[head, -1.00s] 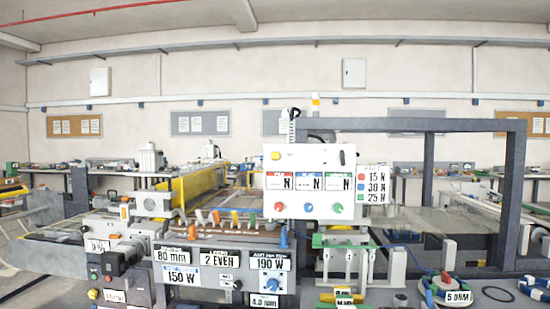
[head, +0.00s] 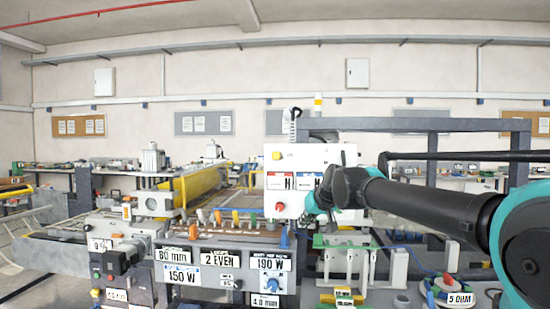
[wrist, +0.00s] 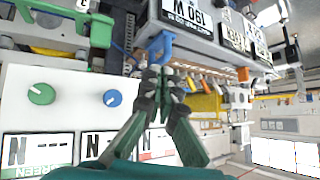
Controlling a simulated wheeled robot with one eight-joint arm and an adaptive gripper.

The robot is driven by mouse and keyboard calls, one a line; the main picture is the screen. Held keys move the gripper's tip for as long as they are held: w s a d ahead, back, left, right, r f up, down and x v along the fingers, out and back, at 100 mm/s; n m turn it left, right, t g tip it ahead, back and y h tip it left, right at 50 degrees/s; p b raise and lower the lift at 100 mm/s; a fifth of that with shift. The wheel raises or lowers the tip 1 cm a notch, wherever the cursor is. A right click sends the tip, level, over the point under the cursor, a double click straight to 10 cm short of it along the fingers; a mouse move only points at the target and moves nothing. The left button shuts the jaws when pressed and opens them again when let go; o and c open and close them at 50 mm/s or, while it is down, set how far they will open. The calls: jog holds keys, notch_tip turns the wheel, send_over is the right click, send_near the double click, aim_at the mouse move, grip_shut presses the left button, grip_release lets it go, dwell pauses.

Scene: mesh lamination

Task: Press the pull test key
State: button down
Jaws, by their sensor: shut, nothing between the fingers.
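A white control box (head: 328,152) stands mid-picture in the head view, with a row of displays marked N and coloured keys below. The red key (head: 280,207) shows left of my arm; the blue and green ones are hidden there. In the wrist view, which is upside down, the green key (wrist: 41,93) and the blue key (wrist: 112,98) show on the panel. The red key is not visible there. No label reads clearly as pull test. My gripper (wrist: 160,72) is shut and empty, apart from the visible keys. In the head view my arm covers the box's right part.
Below the box, a grey machine front carries a blue knob (head: 268,281) and a 190 W label (head: 268,263). A green fixture (head: 335,241) stands beside it. A dark frame (head: 420,124) rises behind my arm.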

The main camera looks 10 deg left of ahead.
jog(key=w+a+r+y, duration=0.1)
jog(key=a+r, duration=0.2)
jog(key=r, duration=0.4)
jog(key=w+a+r+t, duration=0.1)
jog(key=a+r, duration=0.3)
jog(key=r, duration=0.2)
jog(key=w+a+r+n+y, duration=0.1)
jog(key=a+r, duration=0.2)
jog(key=r, duration=0.4)
jog(key=shift+w+a+r+t+y, duration=0.25)
jog(key=shift+w+r+t+y, duration=0.05)
jog(key=shift+r, duration=0.05)
jog(key=shift+w, duration=0.15)
send_near(273, 159)
jog(key=shift+s+a+f+x, duration=0.1)
jog(key=shift+s+x, duration=0.05)
jog(key=shift+x, duration=0.75)
jog(key=shift+s+a+f+x, duration=0.1)
jog(key=shift+x, duration=0.8)
jog(key=shift+s+a+f+x, duration=0.1)
jog(key=shift+s+x, duration=0.05)
jog(key=shift+x, duration=0.7)
jog(key=shift+w, duration=0.2)
jog(key=shift+w, duration=0.25)
jog(key=shift+w+r, duration=0.1)
jog(key=shift+w, duration=0.45)
jog(key=shift+s, duration=1)
